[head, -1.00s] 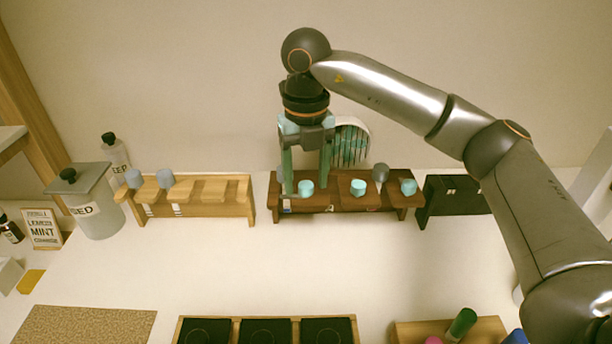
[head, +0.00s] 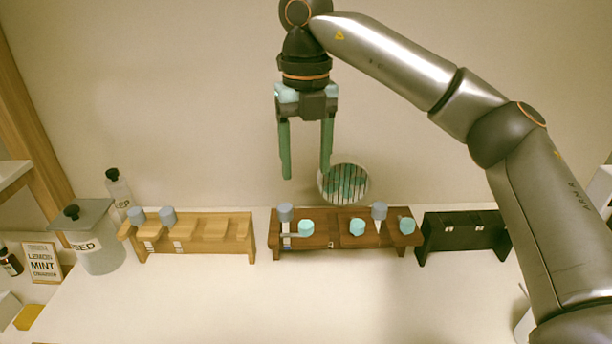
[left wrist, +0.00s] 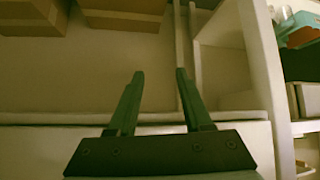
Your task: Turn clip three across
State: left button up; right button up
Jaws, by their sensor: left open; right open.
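The dark brown rack (head: 345,242) stands on the white counter near the wall. Its front carries three teal knob-like pieces: a left one (head: 306,227), a middle one (head: 357,227) and a right one (head: 407,226). A thin pale bar shows beside the left one. I cannot tell which piece is clip three. Two grey-blue caps, one at left (head: 285,212) and one at right (head: 379,211), stand behind them. My right gripper (head: 306,172) is open and empty, above the rack's left half. My left gripper (left wrist: 159,74) is open and empty in the left wrist view, away from the rack.
A light wooden rack (head: 205,243) with two grey-blue caps stands left, a black rack (head: 465,235) right. A round striped object (head: 344,184) is behind the brown rack. A grey jar (head: 98,245) and a lemon mint card (head: 42,262) stand far left. The front counter is clear.

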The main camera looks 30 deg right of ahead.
aim_at(407, 224)
jog(key=k, duration=1.5)
